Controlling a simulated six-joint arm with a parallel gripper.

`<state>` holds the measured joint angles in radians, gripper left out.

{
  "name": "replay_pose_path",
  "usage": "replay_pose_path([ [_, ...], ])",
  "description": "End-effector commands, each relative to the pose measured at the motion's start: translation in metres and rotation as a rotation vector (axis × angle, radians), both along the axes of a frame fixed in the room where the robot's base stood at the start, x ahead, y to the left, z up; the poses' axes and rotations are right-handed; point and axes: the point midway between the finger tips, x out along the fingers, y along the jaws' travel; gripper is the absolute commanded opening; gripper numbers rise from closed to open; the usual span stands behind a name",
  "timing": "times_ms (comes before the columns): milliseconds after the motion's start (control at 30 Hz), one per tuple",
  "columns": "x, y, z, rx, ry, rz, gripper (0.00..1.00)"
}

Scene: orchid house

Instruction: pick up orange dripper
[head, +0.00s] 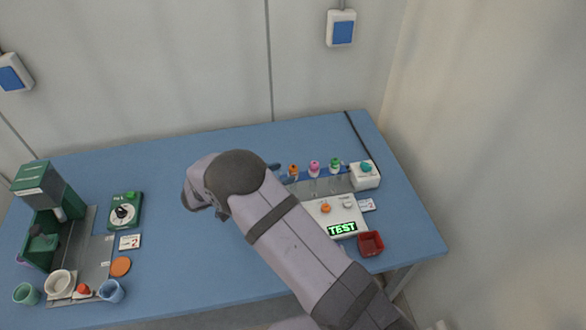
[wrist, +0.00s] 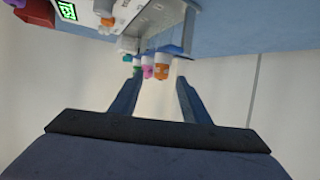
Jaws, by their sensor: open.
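The orange dripper (head: 293,170) stands at the left end of a short row at the back of the white device. A pink dripper (head: 314,167) and a green dripper (head: 336,164) stand to its right. In the wrist view the orange dripper (wrist: 161,68) shows beyond my fingertips, between the finger lines and nearer the right finger. The pink dripper (wrist: 147,70) is just left of it. My gripper (wrist: 159,82) is open with nothing between its fingers. In the head view my arm hides most of it; blue finger parts show just left of the orange dripper.
The white device (head: 322,211) has a lit TEST display (head: 342,229). A red tray (head: 370,243) and a white box with a teal knob (head: 366,178) are close by. A green machine (head: 42,200) and cups stand at the left. The blue table's middle is clear.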

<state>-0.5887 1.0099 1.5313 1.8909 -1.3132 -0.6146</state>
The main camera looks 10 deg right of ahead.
Motion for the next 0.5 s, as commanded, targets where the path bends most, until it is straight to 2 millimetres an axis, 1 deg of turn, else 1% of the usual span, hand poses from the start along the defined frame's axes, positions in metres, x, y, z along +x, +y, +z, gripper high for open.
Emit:
replay_pose_path([
  [33, 0.002, -0.003, 0.000, 0.000, 0.000, 0.000, 0.42],
  [267, 0.004, -0.008, -0.001, 0.000, -0.001, 0.000, 0.42],
  [500, 0.017, -0.030, -0.003, 0.000, 0.000, -0.001, 0.42],
])
